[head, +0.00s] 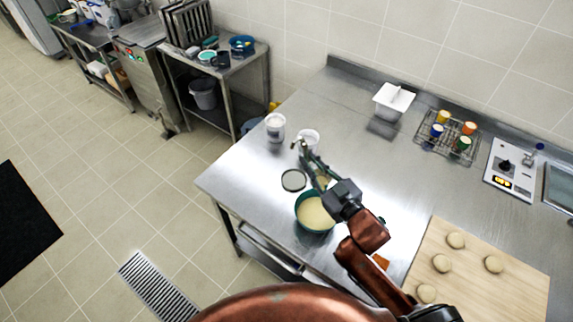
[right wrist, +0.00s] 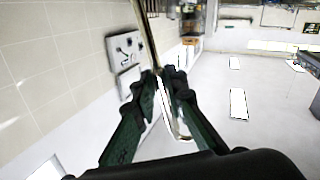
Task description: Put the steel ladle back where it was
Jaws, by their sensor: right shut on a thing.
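My right gripper (head: 306,158) reaches over the steel table from the lower right. In the right wrist view its two dark green fingers (right wrist: 166,75) are shut on the thin metal shaft of the steel ladle (right wrist: 148,42). The shaft runs up out of the picture, and a bright part shows below the fingertips. In the head view the ladle is too small and covered to make out clearly. A green pot (head: 314,214) with pale yellow contents stands just below the gripper in the picture. My left gripper is not in view.
A white tub (head: 275,127) and a white pot (head: 308,138) stand beyond the gripper. A wooden board (head: 470,290) with several dough rounds is at right, a wire rack (head: 447,140) with coloured jars behind.

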